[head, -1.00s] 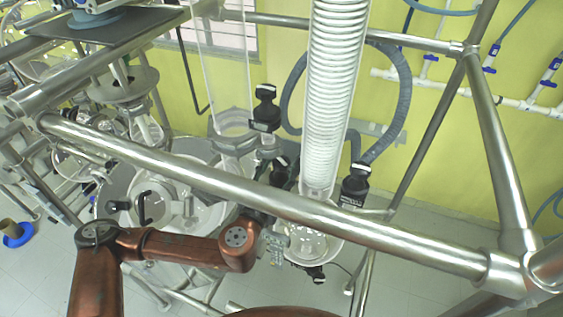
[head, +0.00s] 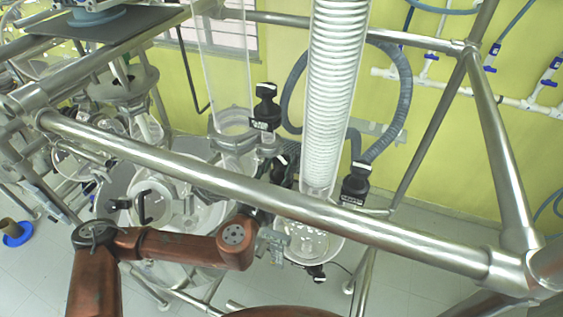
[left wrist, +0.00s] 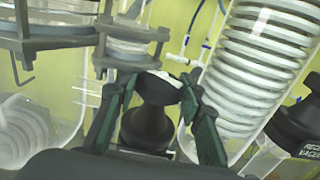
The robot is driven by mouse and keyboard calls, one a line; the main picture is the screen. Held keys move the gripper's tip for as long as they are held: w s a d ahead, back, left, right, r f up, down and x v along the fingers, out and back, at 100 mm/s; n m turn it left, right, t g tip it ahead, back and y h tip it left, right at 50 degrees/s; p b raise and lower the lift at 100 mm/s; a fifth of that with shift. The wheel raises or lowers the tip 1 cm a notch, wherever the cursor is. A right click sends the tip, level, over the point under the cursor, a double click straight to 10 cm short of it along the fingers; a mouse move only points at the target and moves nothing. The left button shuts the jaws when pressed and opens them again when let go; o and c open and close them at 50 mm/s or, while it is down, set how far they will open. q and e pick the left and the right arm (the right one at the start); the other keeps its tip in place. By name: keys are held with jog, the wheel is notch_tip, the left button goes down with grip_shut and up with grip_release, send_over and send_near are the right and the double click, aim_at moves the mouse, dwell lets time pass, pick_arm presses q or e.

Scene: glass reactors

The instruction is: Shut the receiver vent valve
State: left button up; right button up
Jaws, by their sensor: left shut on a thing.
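A black valve knob with a white-marked top (left wrist: 150,118) stands between the dark green fingers of my left gripper (left wrist: 160,85) in the left wrist view. The fingers are shut on it, one on each side. In the head view this knob (head: 281,160) shows just above the steel bar, and my left gripper (head: 273,178) is mostly hidden behind the bar. No label on this knob is readable, so I cannot confirm by text that it is the receiver vent valve. My right gripper is not in view.
A black valve labelled receiver vacuum (head: 355,184) stands to the right, next to the coiled condenser (head: 335,95). Another black valve (head: 266,108) stands behind. Glass vessels stand close by.

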pick_arm(q)
jog(key=m+g+h+b, duration=0.1)
jog(key=h, duration=0.1)
jog(key=m+g+h+b, duration=0.1)
jog(key=m+h, duration=0.1)
jog(key=shift+w+a+f+g+h, duration=0.1)
jog(key=shift+w+f+g+h, duration=0.05)
jog(key=shift+g+h, duration=0.2)
jog(key=m+g+h+b, duration=0.3)
jog(key=g, duration=0.1)
jog(key=shift+m+b, duration=0.35)
jog(key=shift+m, duration=0.05)
jog(key=shift+m+g+h+b, duration=0.4)
jog(key=shift+m+g+h, duration=0.15)
jog(key=shift+g, duration=0.2)
jog(key=o, duration=1)
jog(key=shift+c, duration=0.2)
